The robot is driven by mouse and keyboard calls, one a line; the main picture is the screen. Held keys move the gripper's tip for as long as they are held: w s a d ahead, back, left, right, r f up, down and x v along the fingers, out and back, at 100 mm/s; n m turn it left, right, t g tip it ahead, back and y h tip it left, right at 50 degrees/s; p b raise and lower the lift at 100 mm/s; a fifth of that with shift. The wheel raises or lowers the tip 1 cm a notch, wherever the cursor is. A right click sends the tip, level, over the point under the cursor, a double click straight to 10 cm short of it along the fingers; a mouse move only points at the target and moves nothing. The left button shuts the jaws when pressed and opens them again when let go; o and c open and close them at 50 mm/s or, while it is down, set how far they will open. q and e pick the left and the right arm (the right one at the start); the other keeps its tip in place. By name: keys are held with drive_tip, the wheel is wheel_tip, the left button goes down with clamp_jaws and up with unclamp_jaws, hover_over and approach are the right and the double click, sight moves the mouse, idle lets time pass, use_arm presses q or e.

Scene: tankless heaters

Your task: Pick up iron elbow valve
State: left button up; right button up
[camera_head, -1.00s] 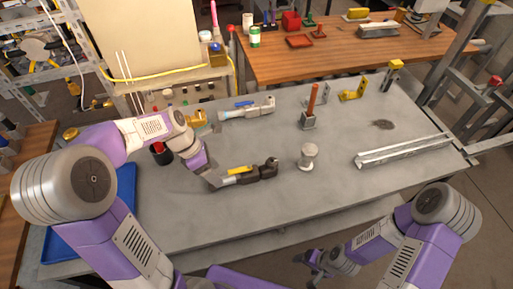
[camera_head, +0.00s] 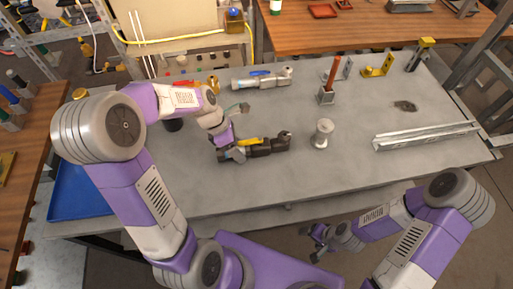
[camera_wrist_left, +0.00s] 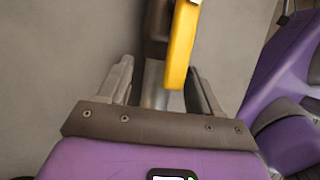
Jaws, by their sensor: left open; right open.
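The iron elbow valve (camera_head: 262,148) lies on the grey table, dark brown with a yellow lever and a bent end to the right. My left gripper (camera_head: 232,155) is at its left end. In the left wrist view the open jaws (camera_wrist_left: 160,78) stand on either side of the valve's silver pipe end (camera_wrist_left: 154,85), with a gap on the left. The yellow lever (camera_wrist_left: 182,48) reaches back close to the right finger. Contact there cannot be told. My right gripper (camera_head: 318,243) is open and empty, in front of the table's near edge.
A silver valve with a blue lever (camera_head: 262,79) lies behind. A pale spool-shaped part (camera_head: 322,133) stands to the right, with a red-handled part (camera_head: 328,88) beyond. A metal rail (camera_head: 425,135) lies at right, a blue tray (camera_head: 80,195) at left. The table front is clear.

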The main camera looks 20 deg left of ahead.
sight(219, 150)
use_arm(q)
clamp_jaws()
drive_tip(key=shift+r, duration=0.15)
wheel_tip(219, 150, up, 9)
drive_tip(key=p, duration=0.3)
drive_tip(key=shift+w, duration=0.1)
drive_tip(key=shift+a, duration=0.2)
drive_tip(key=shift+t, duration=0.4)
drive_tip(key=s+a+f+b, duration=0.1)
drive_tip(key=f, duration=0.1)
drive_tip(key=s+a+f+b, duration=0.1)
drive_tip(key=f, duration=0.1)
drive_tip(key=a+f+b, duration=0.1)
drive_tip(key=f+b, duration=0.1)
drive_tip(key=shift+s+a+f, duration=0.25)
drive_tip(key=shift+s+a, duration=0.05)
drive_tip(key=shift+s, duration=0.1)
drive_tip(key=shift+s+a+f, duration=0.2)
drive_tip(key=shift+a+f, duration=0.05)
drive_tip(key=shift+f, duration=0.15)
